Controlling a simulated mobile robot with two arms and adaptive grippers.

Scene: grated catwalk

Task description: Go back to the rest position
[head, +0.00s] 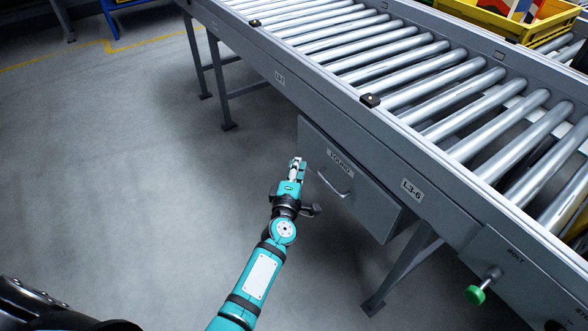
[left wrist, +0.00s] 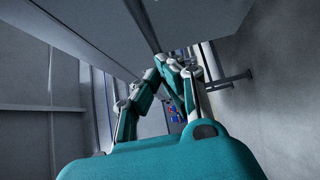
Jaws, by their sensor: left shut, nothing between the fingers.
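My right gripper is not in view.
A roller conveyor (head: 400,85) runs from top left to lower right above the drawer. A yellow crate (head: 505,24) stands on its far side. A green knob (head: 474,295) sticks out at lower right. Grey legs (head: 400,270) hold the frame. The floor (head: 110,170) at left is clear.

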